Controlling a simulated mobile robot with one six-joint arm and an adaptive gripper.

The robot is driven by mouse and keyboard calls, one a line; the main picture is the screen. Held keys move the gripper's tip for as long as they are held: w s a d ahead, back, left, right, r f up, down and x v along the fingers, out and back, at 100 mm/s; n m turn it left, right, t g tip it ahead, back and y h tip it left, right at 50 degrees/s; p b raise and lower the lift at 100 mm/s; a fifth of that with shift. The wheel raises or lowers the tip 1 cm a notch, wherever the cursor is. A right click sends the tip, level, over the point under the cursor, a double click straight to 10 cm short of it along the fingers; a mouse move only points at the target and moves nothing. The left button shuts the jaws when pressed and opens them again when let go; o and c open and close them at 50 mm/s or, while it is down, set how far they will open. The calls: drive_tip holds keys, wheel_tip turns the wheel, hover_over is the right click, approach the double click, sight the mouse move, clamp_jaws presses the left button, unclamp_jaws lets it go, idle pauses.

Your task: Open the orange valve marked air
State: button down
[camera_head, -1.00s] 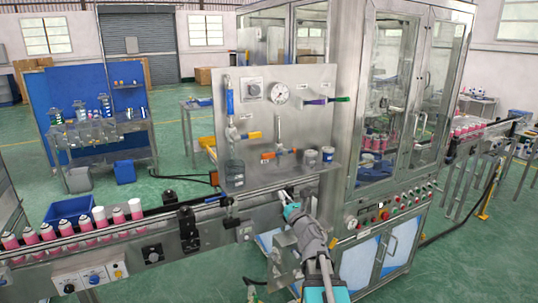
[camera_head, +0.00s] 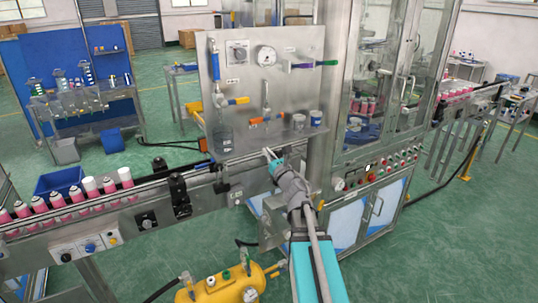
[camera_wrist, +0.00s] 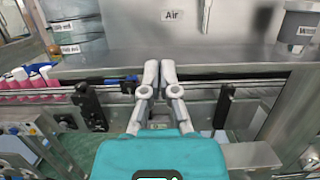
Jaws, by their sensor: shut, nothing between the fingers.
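A label reading "Air" (camera_wrist: 172,15) shows at the top of the wrist view, on the panel; the valve itself is out of that view. My gripper (camera_head: 267,153) is at the front edge of the panel's shelf, below the orange valve and apart from it. In the wrist view its two fingers (camera_wrist: 160,68) are together with nothing between them.
A yellow-orange handle (camera_head: 237,101), a blue lever (camera_head: 215,65) and a purple-green lever (camera_head: 314,64) are on the same panel. A jar (camera_head: 223,140) and small pots (camera_head: 316,118) stand on the shelf. The conveyor (camera_head: 150,192) runs below; a yellow tank (camera_head: 218,290) stands in front.

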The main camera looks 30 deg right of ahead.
sight(258, 147)
drive_tip(key=x, duration=0.2)
drive_tip(key=p+x, duration=0.1)
drive_tip(key=x, duration=0.2)
drive_tip(key=p+x, duration=0.1)
drive_tip(key=x, duration=0.1)
drive_tip(key=shift+w+r, duration=0.15)
drive_tip(key=shift+r, duration=0.25)
drive_tip(key=shift+r+p, duration=1.65)
drive_tip(key=shift+p, duration=0.1)
drive_tip(key=shift+a, duration=0.25)
drive_tip(key=shift+d, duration=0.25)
